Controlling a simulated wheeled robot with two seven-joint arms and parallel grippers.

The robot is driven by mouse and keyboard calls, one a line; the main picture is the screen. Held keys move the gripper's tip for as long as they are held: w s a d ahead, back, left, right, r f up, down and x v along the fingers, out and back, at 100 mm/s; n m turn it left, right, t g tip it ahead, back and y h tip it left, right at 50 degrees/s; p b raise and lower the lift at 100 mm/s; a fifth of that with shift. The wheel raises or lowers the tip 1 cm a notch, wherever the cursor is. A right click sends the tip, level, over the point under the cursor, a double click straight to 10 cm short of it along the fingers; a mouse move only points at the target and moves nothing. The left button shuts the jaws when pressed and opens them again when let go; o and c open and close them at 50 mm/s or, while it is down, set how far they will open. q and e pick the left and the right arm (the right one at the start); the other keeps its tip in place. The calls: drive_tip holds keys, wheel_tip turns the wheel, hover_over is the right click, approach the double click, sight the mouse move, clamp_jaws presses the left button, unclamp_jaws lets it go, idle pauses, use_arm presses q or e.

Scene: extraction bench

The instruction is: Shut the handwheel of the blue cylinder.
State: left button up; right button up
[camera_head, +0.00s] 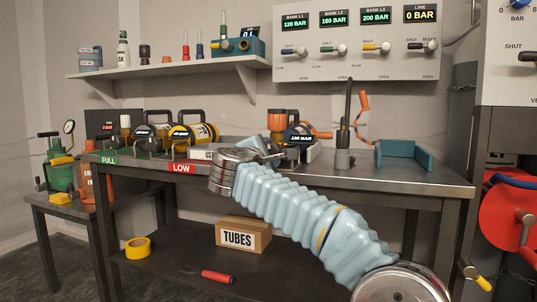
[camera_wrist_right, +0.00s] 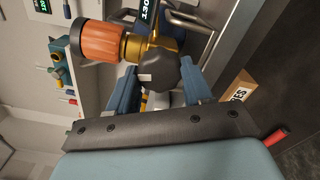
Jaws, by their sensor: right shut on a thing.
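The valve with the black 130 BAR display (camera_head: 299,139) and an orange cap (camera_head: 277,121) stands on the bench behind my right gripper. The wrist view shows the orange cap (camera_wrist_right: 98,42), the brass valve body (camera_wrist_right: 150,48) and a dark faceted handwheel (camera_wrist_right: 158,73). My right gripper (camera_wrist_right: 160,80) is shut on the handwheel, with one finger on each side of it. In the head view my right wrist hides most of the cylinder under this valve. A little blue (camera_wrist_right: 198,42) shows behind the valve in the wrist view. My left gripper is in neither view.
Yellow-banded cylinders (camera_head: 195,134) lie to the left on the bench. FULL (camera_head: 108,160) and LOW (camera_head: 181,168) labels mark its front edge. A dark upright tool (camera_head: 344,158) and a teal holder (camera_head: 404,156) stand to the right. A TUBES box (camera_head: 243,234) is below.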

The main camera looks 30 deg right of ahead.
drive_tip(key=shift+f+m, duration=0.1)
drive_tip(key=shift+m, duration=1.1)
drive_tip(key=o, duration=1.1)
drive_tip(key=shift+c, duration=0.2)
drive_tip(key=v, duration=1.3)
drive_tip(key=shift+s+a, duration=0.3)
